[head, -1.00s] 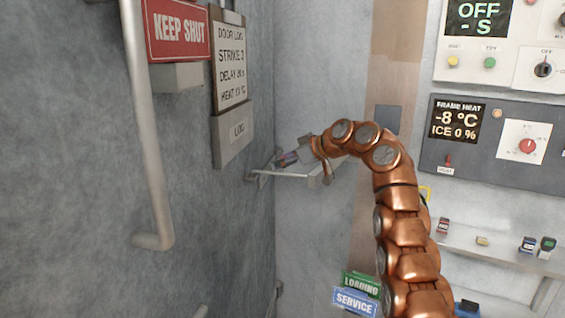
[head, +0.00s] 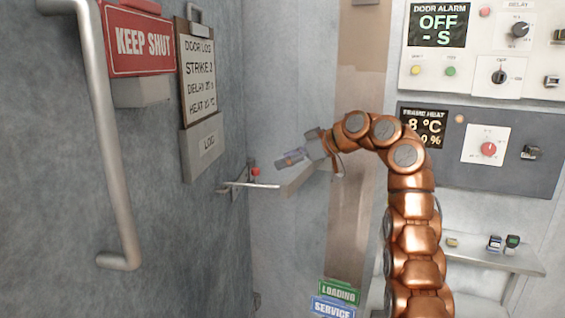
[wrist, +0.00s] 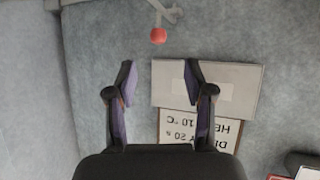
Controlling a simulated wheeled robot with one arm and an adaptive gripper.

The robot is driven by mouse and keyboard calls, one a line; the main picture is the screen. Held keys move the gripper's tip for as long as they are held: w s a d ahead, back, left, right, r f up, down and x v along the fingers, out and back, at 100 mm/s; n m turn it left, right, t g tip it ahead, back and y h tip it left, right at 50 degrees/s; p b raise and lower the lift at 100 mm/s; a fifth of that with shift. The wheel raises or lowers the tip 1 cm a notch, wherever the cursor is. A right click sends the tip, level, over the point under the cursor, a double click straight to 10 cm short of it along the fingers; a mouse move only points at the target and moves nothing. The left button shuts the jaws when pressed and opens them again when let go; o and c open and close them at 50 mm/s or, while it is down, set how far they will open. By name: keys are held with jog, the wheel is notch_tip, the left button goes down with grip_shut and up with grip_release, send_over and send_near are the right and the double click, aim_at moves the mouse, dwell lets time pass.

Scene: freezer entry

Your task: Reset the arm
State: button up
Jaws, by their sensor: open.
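My copper segmented arm (head: 412,210) rises at the right of the head view and bends left at its top. My gripper (head: 288,160) is at its end, pointing left in front of the door latch lever (head: 255,185). In the wrist view my gripper (wrist: 158,85) shows two purple-grey fingers spread apart with nothing between them. Beyond the fingers is the grey log box (wrist: 235,88) under the door log sheet (wrist: 190,125), seen upside down. A red knob (wrist: 158,35) shows above the fingers, and also by the latch in the head view (head: 255,171).
The door has a long vertical handle (head: 115,150) and a red KEEP SHUT sign (head: 140,42) at left. Control panels (head: 480,150) and a shelf (head: 500,255) with small items stand at right. LOADING (head: 339,292) and SERVICE (head: 332,308) signs are low in the middle.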

jog(key=shift+r, duration=0.1)
jog(key=s+d+f+m+g+h, duration=0.2)
jog(key=s+d+f, duration=0.4)
jog(key=s, duration=1.2)
jog(key=s+d+f+m+g+h, duration=0.2)
jog(key=s+d+f+m+h, duration=0.3)
jog(key=s+f, duration=0.6)
jog(key=s+d+f+m+g+h, duration=0.2)
jog(key=s+d+f+m+h, duration=0.2)
jog(key=s, duration=2.2)
jog(key=d+f+m, duration=0.3)
jog(key=d+f, duration=0.1)
jog(key=f, duration=0.1)
jog(key=shift+s+d+f+g, duration=0.15)
jog(key=shift+s+d+g, duration=0.15)
jog(key=shift+s+g, duration=0.1)
jog(key=shift+c, duration=0.5)
